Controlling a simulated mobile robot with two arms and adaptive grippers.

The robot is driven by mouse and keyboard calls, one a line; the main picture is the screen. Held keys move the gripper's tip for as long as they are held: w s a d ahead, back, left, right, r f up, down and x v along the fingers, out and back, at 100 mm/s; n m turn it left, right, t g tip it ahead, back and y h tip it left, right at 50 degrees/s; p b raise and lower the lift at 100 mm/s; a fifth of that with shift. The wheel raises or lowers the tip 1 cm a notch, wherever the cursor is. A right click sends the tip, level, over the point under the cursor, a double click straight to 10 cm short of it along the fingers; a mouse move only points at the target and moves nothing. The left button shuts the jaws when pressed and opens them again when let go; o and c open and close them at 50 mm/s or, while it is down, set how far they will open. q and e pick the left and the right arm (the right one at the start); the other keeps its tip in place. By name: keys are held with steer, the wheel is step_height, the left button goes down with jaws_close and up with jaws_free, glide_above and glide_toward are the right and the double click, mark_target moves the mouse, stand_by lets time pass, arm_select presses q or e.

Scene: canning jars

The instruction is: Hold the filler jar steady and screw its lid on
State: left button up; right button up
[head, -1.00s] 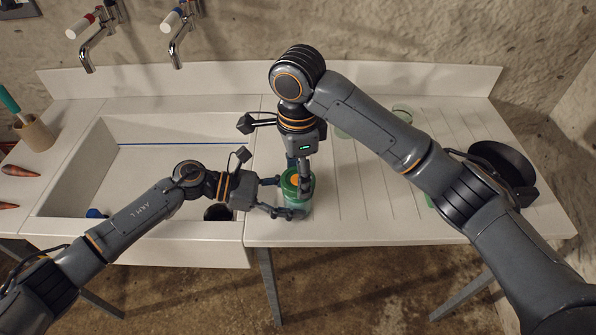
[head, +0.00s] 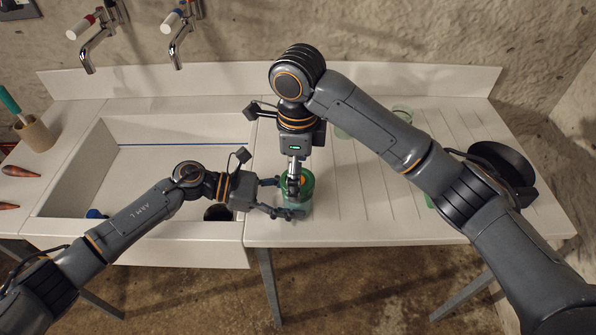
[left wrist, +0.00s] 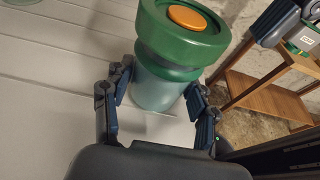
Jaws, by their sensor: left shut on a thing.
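The filler jar (left wrist: 158,92) is pale, translucent glass with a green neck band. It stands upright on the white worktop. My left gripper (head: 282,198) is shut on the jar's body, one finger on each side, as the left wrist view (left wrist: 160,108) shows. The wide green lid (left wrist: 212,42) with an orange centre sits on top of the jar and looks level. My right gripper (head: 294,186) points down over the lid from above. In the left wrist view one of its fingers (left wrist: 270,22) is beside the lid with a gap between. Its other finger is hard to make out.
A white sink basin (head: 75,180) lies to the left, with two taps (head: 180,30) behind. A tool cup (head: 37,134) stands at far left. Pale green glass (head: 403,112) shows behind my right arm.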

arm_select(q)
steer(key=shift+s+f, duration=0.1)
steer(key=shift+f, duration=0.1)
arm_select(e)
step_height(320, 180, up, 12)
steer(key=shift+f, duration=0.1)
arm_select(q)
steer(key=shift+r, duration=0.2)
arm_select(e)
step_height(320, 180, down, 12)
steer(key=n, duration=2.1)
steer(key=shift+f+n, duration=0.2)
steer(key=shift+n, duration=0.1)
